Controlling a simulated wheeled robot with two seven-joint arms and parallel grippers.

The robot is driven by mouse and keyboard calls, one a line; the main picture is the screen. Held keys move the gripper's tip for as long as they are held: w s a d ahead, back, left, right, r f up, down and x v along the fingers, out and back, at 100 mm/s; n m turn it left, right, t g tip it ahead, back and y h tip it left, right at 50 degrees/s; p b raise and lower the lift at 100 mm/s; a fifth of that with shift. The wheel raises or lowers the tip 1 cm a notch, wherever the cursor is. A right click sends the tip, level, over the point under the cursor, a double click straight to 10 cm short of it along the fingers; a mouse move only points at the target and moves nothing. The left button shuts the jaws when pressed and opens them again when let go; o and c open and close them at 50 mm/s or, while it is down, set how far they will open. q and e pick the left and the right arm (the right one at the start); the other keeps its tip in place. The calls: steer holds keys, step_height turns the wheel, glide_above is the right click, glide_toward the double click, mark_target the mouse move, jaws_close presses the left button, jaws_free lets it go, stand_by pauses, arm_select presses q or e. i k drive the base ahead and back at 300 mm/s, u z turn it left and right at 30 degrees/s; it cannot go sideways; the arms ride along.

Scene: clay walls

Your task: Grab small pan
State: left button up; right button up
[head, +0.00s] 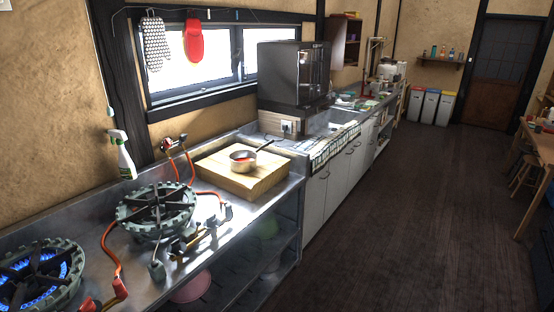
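A small pan (243,160) with a reddish content stands upright on a square wooden block (238,180) on the steel counter. Its dark handle (265,145) points to the back right. Neither of my grippers shows in the head view, and nothing is touching the pan.
Two gas burners stand on the counter to the left: one unlit (157,209), one with blue flames (38,272). Red hoses and a spray bottle (122,155) are near them. Behind the block are a sink and a dark oven (293,73). The dark wooden floor (390,215) to the right is clear.

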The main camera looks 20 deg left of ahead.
mark_target(246, 167)
steer(key=i, duration=2.9)
steer(key=u, duration=1.95)
